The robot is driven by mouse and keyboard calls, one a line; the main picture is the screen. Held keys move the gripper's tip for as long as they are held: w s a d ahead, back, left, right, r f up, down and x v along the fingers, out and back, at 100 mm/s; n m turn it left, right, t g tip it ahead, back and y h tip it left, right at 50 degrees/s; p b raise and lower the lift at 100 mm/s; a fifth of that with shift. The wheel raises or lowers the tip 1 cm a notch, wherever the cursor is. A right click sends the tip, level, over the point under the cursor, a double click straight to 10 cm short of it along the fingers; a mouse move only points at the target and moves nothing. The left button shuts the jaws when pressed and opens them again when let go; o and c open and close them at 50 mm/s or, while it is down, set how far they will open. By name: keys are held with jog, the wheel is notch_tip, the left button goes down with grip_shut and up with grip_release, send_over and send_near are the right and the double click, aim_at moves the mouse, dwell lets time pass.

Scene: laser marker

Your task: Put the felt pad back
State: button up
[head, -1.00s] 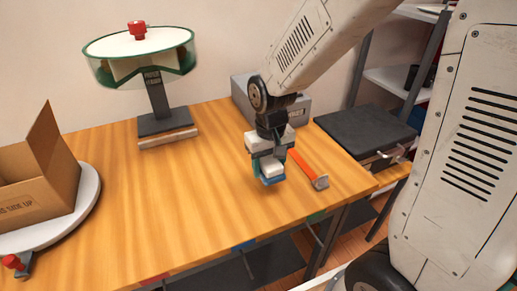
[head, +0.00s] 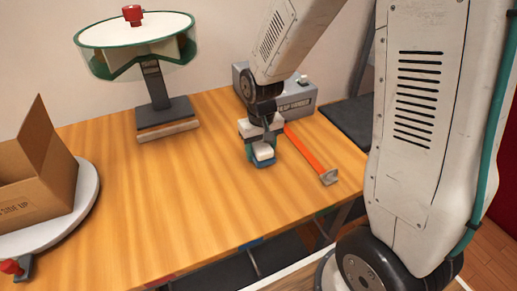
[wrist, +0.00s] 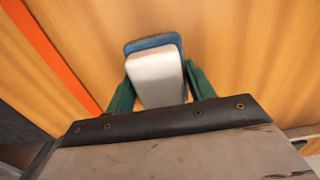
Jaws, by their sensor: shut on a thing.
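A small block with a white body and a blue layer, which looks like the felt pad (head: 263,153), is held in my gripper (head: 262,148) near the right part of the wooden table. In the wrist view the pad (wrist: 156,78) sits between two green fingers (wrist: 155,95), white side nearest the camera and blue layer beyond. The fingers are closed on its sides. The pad appears close to the tabletop, but I cannot tell whether it touches.
An orange bar with a metal end (head: 312,155) lies just right of the gripper. A grey box (head: 293,100) stands behind. A green-rimmed round stand (head: 135,32) is at back left, a cardboard box (head: 35,170) at far left. The table's middle (head: 165,190) is clear.

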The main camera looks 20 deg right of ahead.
aim_at(260, 145)
jog(key=o, duration=1)
jog(key=shift+f, duration=0.15)
jog(key=shift+c, duration=0.2)
notch_tip(260, 145, up, 12)
jog(key=s+r, duration=0.3)
jog(key=s, duration=0.4)
jog(key=s+d+r, duration=0.1)
jog(key=s+r, duration=0.2)
jog(key=s, duration=0.4)
jog(key=s+d+r+t, duration=0.1)
jog(key=s+r, duration=0.1)
jog(key=s, duration=0.6)
jog(key=shift+d+r, duration=0.25)
jog(key=shift+r, duration=0.15)
